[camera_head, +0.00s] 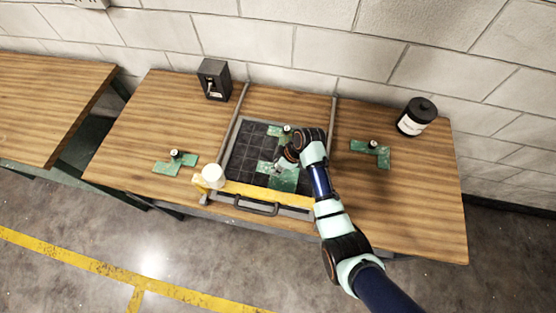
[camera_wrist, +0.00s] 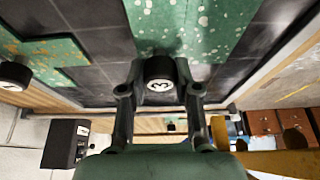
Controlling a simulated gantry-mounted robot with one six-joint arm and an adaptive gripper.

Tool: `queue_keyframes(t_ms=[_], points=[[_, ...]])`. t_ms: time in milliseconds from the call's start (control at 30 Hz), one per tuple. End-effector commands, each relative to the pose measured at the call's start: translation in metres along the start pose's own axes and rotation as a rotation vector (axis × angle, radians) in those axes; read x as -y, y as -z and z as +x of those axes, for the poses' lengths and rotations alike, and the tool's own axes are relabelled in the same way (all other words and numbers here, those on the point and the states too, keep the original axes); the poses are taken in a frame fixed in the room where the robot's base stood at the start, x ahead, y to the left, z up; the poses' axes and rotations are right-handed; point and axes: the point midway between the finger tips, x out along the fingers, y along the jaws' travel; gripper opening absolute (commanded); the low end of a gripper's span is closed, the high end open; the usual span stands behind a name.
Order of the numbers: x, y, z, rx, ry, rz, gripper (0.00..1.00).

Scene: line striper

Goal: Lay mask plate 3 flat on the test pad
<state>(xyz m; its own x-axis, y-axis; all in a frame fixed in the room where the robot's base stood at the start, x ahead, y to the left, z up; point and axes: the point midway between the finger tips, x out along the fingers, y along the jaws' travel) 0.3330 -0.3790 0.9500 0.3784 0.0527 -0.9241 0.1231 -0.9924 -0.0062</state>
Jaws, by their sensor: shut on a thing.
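My gripper (camera_head: 286,162) is over the test pad, its fingers closed on the black knob (camera_wrist: 158,82) of a speckled green plate. The knob top bears a mark that looks like a sideways 3. This mask plate 3 (camera_head: 284,182) is over the near part of the dark gridded test pad (camera_head: 242,150); it also shows in the wrist view (camera_wrist: 190,25). The plate looks roughly level with the pad, but I cannot tell whether it touches it. My arm and fingers hide part of it.
Another green plate (camera_head: 274,131) lies on the pad's far part. Green plates lie left (camera_head: 166,167) and right (camera_head: 383,160) on the table. A yellow bar (camera_head: 265,194) with a white cup (camera_head: 213,173) spans the pad's near edge. A black box (camera_head: 213,80) and canister (camera_head: 416,117) stand behind.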

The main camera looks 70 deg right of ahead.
Motion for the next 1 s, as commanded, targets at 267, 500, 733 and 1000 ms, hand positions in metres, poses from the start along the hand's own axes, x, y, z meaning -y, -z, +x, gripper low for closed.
queue_keyframes(t_ms=[267,500,733,1000], points=[[-0.0005,-0.0014,0.0039,-0.001,-0.001,0.000,0.00],[-0.0004,-0.0015,0.0039,-0.001,-0.001,0.000,0.61],[-0.0001,-0.0018,0.0043,0.000,0.000,0.000,0.66],[-0.0001,-0.0018,0.0042,0.000,0.000,0.000,0.82]])
